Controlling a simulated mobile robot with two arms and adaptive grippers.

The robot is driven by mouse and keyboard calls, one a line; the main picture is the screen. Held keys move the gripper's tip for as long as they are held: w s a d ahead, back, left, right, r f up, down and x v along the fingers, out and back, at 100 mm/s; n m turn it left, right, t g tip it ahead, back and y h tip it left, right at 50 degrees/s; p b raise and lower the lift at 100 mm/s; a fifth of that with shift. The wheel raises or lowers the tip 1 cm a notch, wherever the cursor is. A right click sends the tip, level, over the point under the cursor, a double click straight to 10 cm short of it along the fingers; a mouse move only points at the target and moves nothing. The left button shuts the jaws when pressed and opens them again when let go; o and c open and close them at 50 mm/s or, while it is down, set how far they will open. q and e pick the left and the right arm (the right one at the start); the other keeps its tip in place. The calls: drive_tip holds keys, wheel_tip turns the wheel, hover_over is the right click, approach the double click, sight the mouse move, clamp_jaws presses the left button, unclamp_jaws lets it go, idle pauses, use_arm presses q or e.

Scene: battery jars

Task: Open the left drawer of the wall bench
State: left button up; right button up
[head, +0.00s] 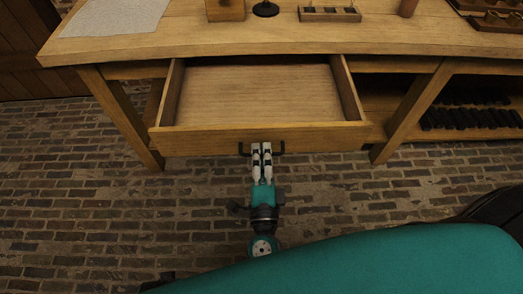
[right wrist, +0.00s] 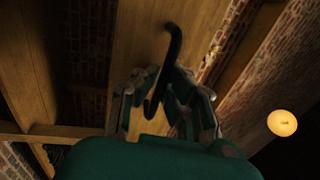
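The drawer (head: 262,138) of the wooden wall bench (head: 300,38) is pulled well out, and its empty inside shows in the head view. Its dark handle (head: 281,148) is on the middle of the drawer front. My right gripper (head: 262,150) is at the handle, its two pale fingers close together over the bar's middle. In the right wrist view the curved handle (right wrist: 174,42) runs in between the fingers of the gripper (right wrist: 162,85), which look closed on it. The fingers hide part of the bar. My left gripper is not in view.
On the bench top are a grey sheet (head: 115,17), a wooden block (head: 225,10), a dark round stand (head: 265,9) and a small rack (head: 329,14). A lower shelf with dark items (head: 470,117) is at the right. The brick floor (head: 100,215) before the bench is clear.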

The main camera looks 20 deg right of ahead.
drive_tip(key=o, duration=0.5)
drive_tip(key=shift+o, duration=0.2)
drive_tip(key=v, duration=1.2)
drive_tip(key=shift+w, duration=0.1)
